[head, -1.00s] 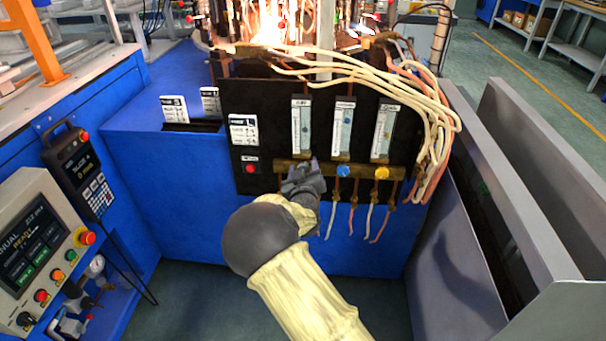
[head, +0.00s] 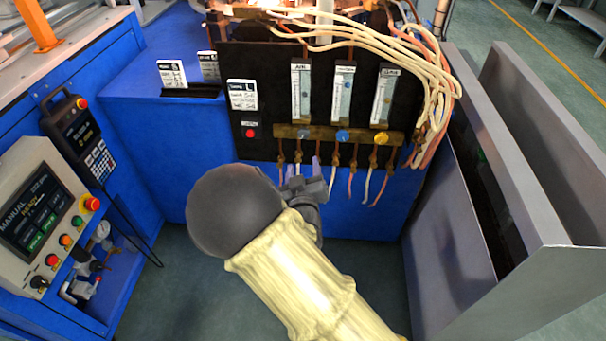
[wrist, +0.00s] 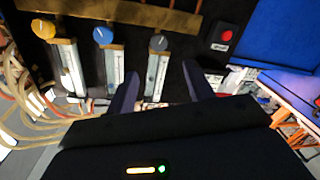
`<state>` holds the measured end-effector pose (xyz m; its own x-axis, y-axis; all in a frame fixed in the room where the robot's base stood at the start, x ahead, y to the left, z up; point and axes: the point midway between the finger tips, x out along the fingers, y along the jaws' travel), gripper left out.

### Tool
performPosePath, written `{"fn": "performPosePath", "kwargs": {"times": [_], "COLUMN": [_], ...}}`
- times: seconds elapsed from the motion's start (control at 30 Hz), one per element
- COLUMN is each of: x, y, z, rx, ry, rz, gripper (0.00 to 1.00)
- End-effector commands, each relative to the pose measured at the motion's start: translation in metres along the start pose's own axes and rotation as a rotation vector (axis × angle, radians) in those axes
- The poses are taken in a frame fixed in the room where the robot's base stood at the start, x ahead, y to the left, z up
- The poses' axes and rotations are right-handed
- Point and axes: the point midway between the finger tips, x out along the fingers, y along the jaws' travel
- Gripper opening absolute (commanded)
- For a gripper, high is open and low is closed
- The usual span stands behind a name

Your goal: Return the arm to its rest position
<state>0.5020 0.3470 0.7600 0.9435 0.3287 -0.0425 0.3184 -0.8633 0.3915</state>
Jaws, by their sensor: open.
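My gripper (head: 303,168) is open and empty in the head view. It is just in front of and below the brass valve bar (head: 262,130) on the black panel, apart from the knobs as far as I can tell. My arm, in a cream sleeve, reaches up from the bottom. In the wrist view my two dark fingers (wrist: 162,88) are spread with nothing between them. Past them are the grey knob (wrist: 158,42), the blue knob (wrist: 103,35) and the yellow knob (wrist: 43,28), with flowmeters beside them.
Hoses (head: 440,120) hang at the panel's right side, and thin tubes dangle under the bar. Grey metal plates (head: 530,180) stand at the right. A control box (head: 40,215) and a handheld pendant (head: 78,135) are at the left. The floor below the blue cabinet (head: 160,165) is clear.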

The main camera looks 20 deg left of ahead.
Motion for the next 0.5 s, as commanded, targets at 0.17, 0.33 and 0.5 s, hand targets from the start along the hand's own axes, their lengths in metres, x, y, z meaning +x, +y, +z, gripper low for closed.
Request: {"fn": "performPosePath", "kwargs": {"times": [0.17, 0.33, 0.5], "x": [-0.02, -0.024, -0.023], "y": [0.0, 0.0, 0.0], "z": [0.0, 0.0, 0.0], "rx": [0.0, 0.0, 0.0], "ry": [0.0, 0.0, 0.0], "rz": [0.0, 0.0, 0.0], "gripper": [0.53, 0.53, 0.53]}}
